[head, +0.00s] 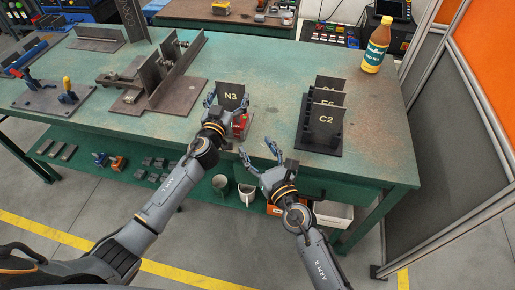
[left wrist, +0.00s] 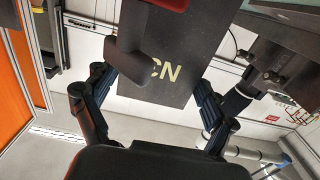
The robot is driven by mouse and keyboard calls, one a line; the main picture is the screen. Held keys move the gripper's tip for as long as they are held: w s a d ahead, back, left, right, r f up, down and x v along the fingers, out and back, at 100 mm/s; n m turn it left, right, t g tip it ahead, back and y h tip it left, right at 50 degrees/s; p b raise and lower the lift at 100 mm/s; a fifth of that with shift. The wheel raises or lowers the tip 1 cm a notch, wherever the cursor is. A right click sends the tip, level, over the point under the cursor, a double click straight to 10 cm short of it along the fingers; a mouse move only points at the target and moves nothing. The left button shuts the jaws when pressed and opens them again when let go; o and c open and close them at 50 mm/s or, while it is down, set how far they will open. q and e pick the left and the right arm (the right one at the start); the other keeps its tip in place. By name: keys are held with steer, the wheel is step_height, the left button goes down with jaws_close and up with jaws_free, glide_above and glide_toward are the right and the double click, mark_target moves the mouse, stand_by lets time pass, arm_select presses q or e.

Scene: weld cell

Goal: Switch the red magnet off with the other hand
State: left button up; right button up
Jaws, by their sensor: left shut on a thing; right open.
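My left gripper (head: 228,102) is shut on the N3 plate, with a finger on each side. In the left wrist view the plate (left wrist: 180,45) appears upside down between the fingers, with a red part of the magnet (left wrist: 170,4) at the top edge. My right gripper (head: 259,152) is open and empty near the table's front edge, below and right of the magnet. The magnet's switch position cannot be made out.
A dark rack (head: 319,146) holds upright plates, including C2, to the right. A bottle (head: 377,46) stands at the back right. A steel angle fixture (head: 160,80) and a clamp board (head: 50,97) are on the left. The table is clear between magnet and rack.

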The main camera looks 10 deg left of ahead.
mark_target(240, 125)
steer(key=w+a+m, duration=0.2)
steer(key=w+m, duration=0.1)
steer(key=m, duration=0.9)
steer(key=w+a+m, duration=0.3)
steer(key=w+m, duration=0.1)
steer(key=m, duration=0.8)
steer(key=w+a+m, duration=0.2)
steer(key=w+m, duration=0.1)
steer(key=m, duration=0.9)
steer(key=shift+w+a, duration=0.15)
steer(key=shift+w, duration=0.05)
